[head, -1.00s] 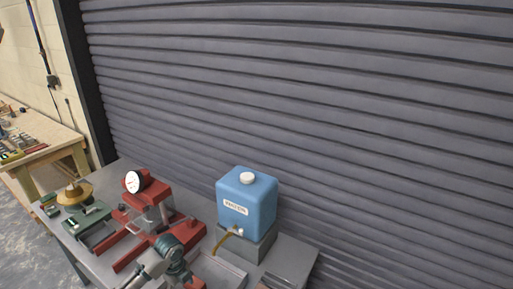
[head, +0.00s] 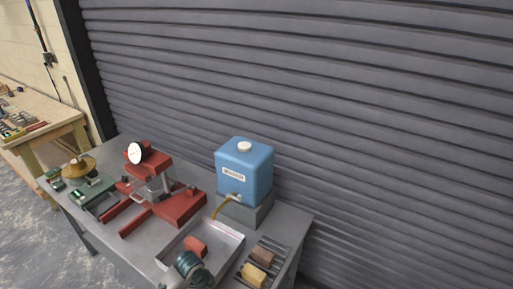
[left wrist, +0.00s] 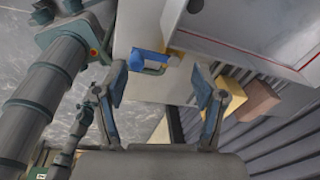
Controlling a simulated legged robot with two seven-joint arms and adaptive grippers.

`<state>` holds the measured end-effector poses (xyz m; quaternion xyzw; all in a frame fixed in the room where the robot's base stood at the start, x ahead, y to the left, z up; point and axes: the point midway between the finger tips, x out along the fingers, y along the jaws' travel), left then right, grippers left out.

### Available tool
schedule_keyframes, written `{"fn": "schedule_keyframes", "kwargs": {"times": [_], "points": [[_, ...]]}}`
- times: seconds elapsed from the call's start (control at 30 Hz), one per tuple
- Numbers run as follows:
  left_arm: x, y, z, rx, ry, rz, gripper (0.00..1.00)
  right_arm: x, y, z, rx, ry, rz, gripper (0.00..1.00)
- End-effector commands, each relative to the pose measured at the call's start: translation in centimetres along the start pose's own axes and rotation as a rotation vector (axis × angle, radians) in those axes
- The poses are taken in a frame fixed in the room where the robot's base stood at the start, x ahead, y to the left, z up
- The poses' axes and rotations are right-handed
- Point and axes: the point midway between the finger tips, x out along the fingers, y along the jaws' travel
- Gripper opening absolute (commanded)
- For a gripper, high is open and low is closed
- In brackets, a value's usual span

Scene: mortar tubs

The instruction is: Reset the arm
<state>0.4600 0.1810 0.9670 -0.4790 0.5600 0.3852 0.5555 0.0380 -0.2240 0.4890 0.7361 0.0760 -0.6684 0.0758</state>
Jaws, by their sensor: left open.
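My left gripper (left wrist: 165,88) is open in the left wrist view, with its two fingers apart and nothing between them. A small blue object (left wrist: 150,58) lies beyond the fingertips; it is not clear what it is. In the head view, part of my left arm (head: 190,267) shows at the bottom edge, in front of the metal tray (head: 233,242). The left fingers are not visible there. My right gripper is in neither view.
The tray holds a red block (head: 196,246). Beside it, a rack carries a brown block (head: 262,256) and a yellow block (head: 253,275). A blue tank (head: 245,172) and a red press with a dial (head: 178,208) stand behind. A grey shutter (head: 330,110) closes off the back.

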Motion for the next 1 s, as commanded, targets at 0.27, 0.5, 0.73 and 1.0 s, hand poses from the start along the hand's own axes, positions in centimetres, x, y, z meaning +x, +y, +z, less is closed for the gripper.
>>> {"fn": "schedule_keyframes", "kwargs": {"times": [0.27,0.5,0.73,1.0], "points": [[4.5,7.3,-5.9,-0.478,0.13,-0.095,0.7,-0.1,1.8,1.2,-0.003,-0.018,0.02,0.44],[5.1,14.3,-5.4,-1.017,0.169,-0.164,0.7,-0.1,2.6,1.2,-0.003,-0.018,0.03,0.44],[4.7,19.3,-3.7,-1.357,0.132,-0.209,0.7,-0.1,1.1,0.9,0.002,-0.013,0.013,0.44],[4.5,24.0,-1.5,-1.643,0.056,-0.264,0.7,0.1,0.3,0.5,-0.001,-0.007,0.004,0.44]]}}
